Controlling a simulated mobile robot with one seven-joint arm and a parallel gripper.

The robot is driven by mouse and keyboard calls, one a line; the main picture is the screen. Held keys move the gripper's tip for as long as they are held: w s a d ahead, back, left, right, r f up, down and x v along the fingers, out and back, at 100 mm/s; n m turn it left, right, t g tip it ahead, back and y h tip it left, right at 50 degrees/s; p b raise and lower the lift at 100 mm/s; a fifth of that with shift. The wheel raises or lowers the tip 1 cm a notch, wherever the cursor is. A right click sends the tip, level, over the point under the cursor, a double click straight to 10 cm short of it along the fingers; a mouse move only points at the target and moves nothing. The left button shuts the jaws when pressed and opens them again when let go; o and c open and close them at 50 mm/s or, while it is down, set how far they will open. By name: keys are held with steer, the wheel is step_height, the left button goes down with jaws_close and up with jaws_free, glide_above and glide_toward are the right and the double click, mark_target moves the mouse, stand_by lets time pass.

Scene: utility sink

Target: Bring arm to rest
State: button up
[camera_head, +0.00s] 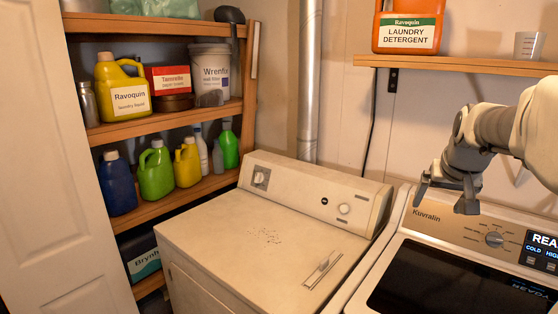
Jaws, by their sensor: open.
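My arm reaches in from the right edge of the head view. My gripper (444,197) hangs above the back left part of the washer (427,222), near its control panel. Its two dark fingers are spread apart, and nothing shows between them. I cannot tell how far the fingertips are from the panel.
A white dryer (240,240) stands left of the washer. A wooden shelf unit (160,127) with several bottles and boxes stands further left. Above the arm, a wall shelf (460,65) carries an orange detergent container (408,30) and a measuring cup (528,45).

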steer(key=s+a+n+y, duration=0.2)
steer(key=s+a, duration=0.9)
steer(key=a, duration=0.2)
steer(key=s+a+f+n, duration=0.1)
steer(key=s+a+f, duration=0.2)
steer(key=s, duration=0.3)
steer(key=s+a+f+n, duration=0.1)
steer(key=s+a+f, duration=0.2)
steer(key=s, duration=0.4)
steer(key=shift+s+a+f+g, duration=0.2)
steer(key=shift+a+f+g, duration=0.2)
steer(key=shift+a, duration=0.1)
